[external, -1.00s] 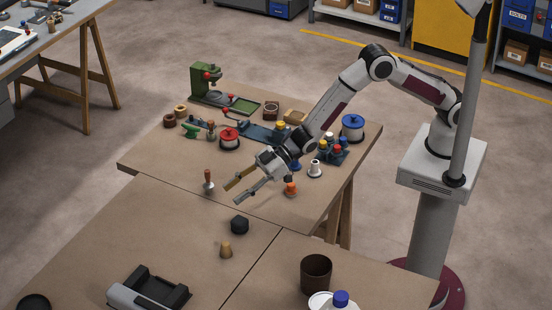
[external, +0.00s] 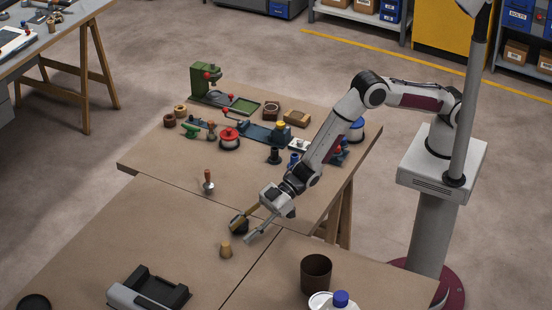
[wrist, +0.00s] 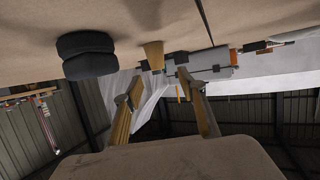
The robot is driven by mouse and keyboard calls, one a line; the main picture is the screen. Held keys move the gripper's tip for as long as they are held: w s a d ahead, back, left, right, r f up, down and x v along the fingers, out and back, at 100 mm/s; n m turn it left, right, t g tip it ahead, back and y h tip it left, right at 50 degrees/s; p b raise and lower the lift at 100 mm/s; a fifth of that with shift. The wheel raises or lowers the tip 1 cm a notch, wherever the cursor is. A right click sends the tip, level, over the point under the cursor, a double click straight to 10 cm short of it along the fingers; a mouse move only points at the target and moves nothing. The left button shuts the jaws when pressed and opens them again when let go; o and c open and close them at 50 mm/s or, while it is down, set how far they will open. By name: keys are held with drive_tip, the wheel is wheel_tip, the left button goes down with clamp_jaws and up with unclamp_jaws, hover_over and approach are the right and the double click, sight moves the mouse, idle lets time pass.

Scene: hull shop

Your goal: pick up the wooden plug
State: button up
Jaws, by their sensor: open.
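The wooden plug (external: 226,250) is a small tan tapered piece standing on the near table. It also shows in the wrist view (wrist: 154,55), beyond my fingers and a little left of the gap between them. My gripper (external: 239,231) is open and empty, low over the table, behind the plug and slightly to its right in the external view. It does not touch the plug. In the wrist view my two fingers (wrist: 158,88) stand apart with nothing between them.
A red-handled tool (external: 208,181) stands farther back. A dark cup (external: 316,273) and a black-and-grey device (external: 150,288) flank the plug's area.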

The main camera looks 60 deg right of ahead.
sight(225, 244)
drive_tip(key=shift+x, duration=1.25)
drive_tip(key=shift+x, duration=2.6)
drive_tip(key=shift+w+d+f, duration=0.1)
drive_tip(key=shift+w, duration=0.05)
drive_tip(key=c, duration=0.9)
